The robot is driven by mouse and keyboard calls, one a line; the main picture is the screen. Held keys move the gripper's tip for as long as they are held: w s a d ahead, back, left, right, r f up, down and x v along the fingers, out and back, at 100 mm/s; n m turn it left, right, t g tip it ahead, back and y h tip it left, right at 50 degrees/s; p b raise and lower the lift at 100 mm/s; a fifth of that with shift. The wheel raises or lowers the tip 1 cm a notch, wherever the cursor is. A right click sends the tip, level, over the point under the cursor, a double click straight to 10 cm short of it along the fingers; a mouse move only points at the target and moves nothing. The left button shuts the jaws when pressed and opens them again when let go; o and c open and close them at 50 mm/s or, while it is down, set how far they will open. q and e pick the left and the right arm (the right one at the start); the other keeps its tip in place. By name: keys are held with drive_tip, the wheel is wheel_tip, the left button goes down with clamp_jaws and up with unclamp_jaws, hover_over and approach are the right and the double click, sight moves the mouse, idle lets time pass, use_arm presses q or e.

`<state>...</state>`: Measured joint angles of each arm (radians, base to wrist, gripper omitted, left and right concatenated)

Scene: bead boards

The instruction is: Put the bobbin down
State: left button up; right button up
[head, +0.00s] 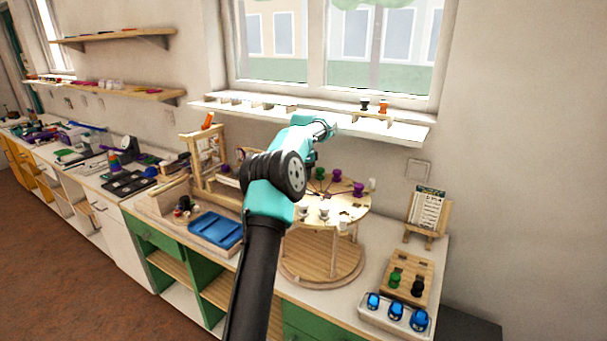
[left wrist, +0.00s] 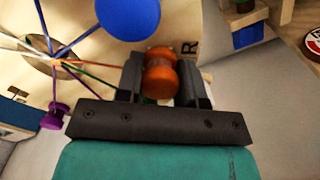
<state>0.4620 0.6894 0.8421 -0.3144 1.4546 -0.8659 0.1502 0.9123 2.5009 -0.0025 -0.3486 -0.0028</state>
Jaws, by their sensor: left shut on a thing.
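My left gripper (head: 324,129) is above the far part of the round board (head: 347,211), a disc on a wooden stand. In the left wrist view my left gripper (left wrist: 162,85) is shut on an orange bobbin (left wrist: 160,72), which sits between the two fingers. The head view does not clearly show this bobbin. Coloured threads run out from a dark hub (left wrist: 48,58) on the board. My right gripper is not in view.
A blue ball-shaped thing (left wrist: 128,14) is close to the held bobbin. A wooden rack (head: 411,270) holds green and black bobbins, with blue round things in a white tray before it. A wall shelf (head: 395,126) is behind my gripper. A blue tray (head: 215,229) is at left.

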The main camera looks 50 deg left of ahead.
use_arm(q)
drive_tip(key=shift+f, duration=0.1)
drive_tip(key=o, duration=1)
